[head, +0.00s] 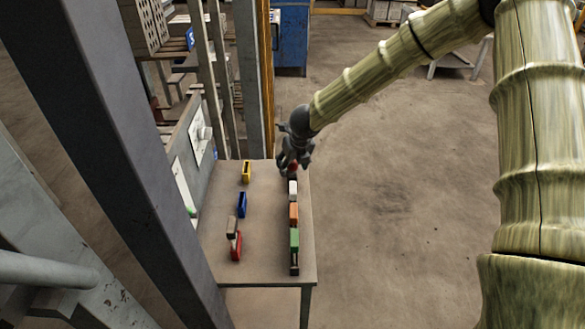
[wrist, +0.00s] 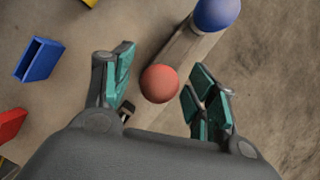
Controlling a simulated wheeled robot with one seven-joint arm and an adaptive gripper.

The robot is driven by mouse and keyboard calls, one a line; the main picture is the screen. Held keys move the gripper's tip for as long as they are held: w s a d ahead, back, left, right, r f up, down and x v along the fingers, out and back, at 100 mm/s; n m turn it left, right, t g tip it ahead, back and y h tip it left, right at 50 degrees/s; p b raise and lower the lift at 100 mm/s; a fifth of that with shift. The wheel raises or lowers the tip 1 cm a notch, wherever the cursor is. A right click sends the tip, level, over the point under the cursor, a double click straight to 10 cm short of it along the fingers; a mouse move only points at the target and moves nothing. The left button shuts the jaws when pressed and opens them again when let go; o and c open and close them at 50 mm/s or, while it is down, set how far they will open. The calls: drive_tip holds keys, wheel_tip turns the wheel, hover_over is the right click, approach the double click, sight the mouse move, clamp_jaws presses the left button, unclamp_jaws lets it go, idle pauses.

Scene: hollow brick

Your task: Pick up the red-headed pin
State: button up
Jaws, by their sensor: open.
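The red-headed pin shows in the wrist view as a round red head (wrist: 160,84) seen from above. Its shaft is mostly hidden below the head. My gripper (wrist: 157,80) is open, with one teal-padded finger to the left of the red head and one to the right. Neither finger seems to touch it. In the head view my gripper (head: 291,165) is low over the far right end of the table, and a bit of the red head (head: 293,168) shows at it.
A blue ball (wrist: 217,14) is close beyond the red head. On the table (head: 265,240), white (head: 293,187), orange (head: 294,213) and green (head: 295,240) pieces line the right edge. Hollow yellow (head: 246,171), blue (head: 242,204) and red (head: 236,247) bricks stand left. A grey post (head: 130,160) rises nearby.

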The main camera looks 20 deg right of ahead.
drive_tip(key=c, duration=1.1)
drive_tip(key=shift+c, duration=0.2)
